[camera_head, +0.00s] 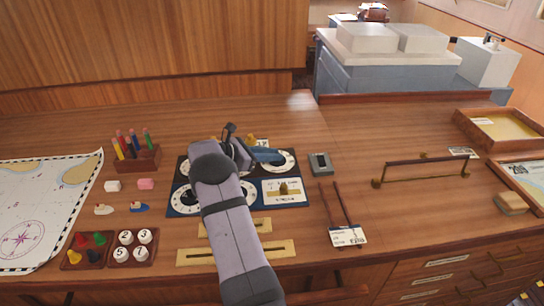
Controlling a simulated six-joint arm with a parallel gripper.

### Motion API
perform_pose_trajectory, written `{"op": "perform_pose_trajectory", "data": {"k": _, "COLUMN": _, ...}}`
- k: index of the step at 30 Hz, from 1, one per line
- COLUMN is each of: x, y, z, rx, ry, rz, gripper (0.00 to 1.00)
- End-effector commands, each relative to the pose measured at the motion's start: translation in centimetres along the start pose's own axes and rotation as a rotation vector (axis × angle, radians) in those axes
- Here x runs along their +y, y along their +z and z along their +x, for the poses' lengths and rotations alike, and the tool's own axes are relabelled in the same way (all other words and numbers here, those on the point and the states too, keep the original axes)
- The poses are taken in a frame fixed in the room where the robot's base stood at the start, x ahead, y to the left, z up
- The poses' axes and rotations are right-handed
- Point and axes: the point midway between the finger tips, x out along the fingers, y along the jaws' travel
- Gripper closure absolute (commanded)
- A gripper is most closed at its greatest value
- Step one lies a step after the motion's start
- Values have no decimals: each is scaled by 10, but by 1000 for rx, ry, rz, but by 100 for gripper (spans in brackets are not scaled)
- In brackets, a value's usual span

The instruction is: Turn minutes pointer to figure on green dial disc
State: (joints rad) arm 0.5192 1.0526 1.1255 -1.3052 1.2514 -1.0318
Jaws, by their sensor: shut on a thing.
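A dark panel (258,208) with white-ringed dials lies on the wooden desk. My gripper (250,154) is low over its upper part, shut on what looks like a blue pointer piece (266,155). The blue piece lies across the upper right dial (288,161); its exact contact with the jaws is hard to see. The lower left dial (181,198) shows only in part beside my arm. My arm and gripper hide the middle and upper left of the panel. I cannot make out a green disc or read the dial figures.
A brass knob (284,188) stands on a white plate right of my arm. A grey box (320,163) sits right of the panel. A pen rack (136,157), a chart (42,205) and small trays are at left. A rail (425,162) stands at right.

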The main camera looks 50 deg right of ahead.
Motion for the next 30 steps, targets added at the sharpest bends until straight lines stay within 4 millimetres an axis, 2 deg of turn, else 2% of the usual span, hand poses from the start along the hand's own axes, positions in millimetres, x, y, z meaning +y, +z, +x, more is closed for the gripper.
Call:
{"op": "perform_pose_trajectory", "data": {"k": 10, "x": 2, "y": 0, "z": 0, "rx": -1, "ry": -78, "rz": 32, "gripper": 100}}
{"op": "perform_pose_trajectory", "data": {"k": 26, "x": 2, "y": 1, "z": 0, "rx": -3, "ry": -92, "rz": 39, "gripper": 100}}
{"op": "perform_pose_trajectory", "data": {"k": 27, "x": 2, "y": 2, "z": 0, "rx": -3, "ry": -92, "rz": 39, "gripper": 79}}
{"op": "perform_pose_trajectory", "data": {"k": 29, "x": 2, "y": 1, "z": 0, "rx": -3, "ry": -92, "rz": 39, "gripper": 65}}
{"op": "perform_pose_trajectory", "data": {"k": 30, "x": 2, "y": 1, "z": 0, "rx": -3, "ry": -92, "rz": 39, "gripper": 63}}
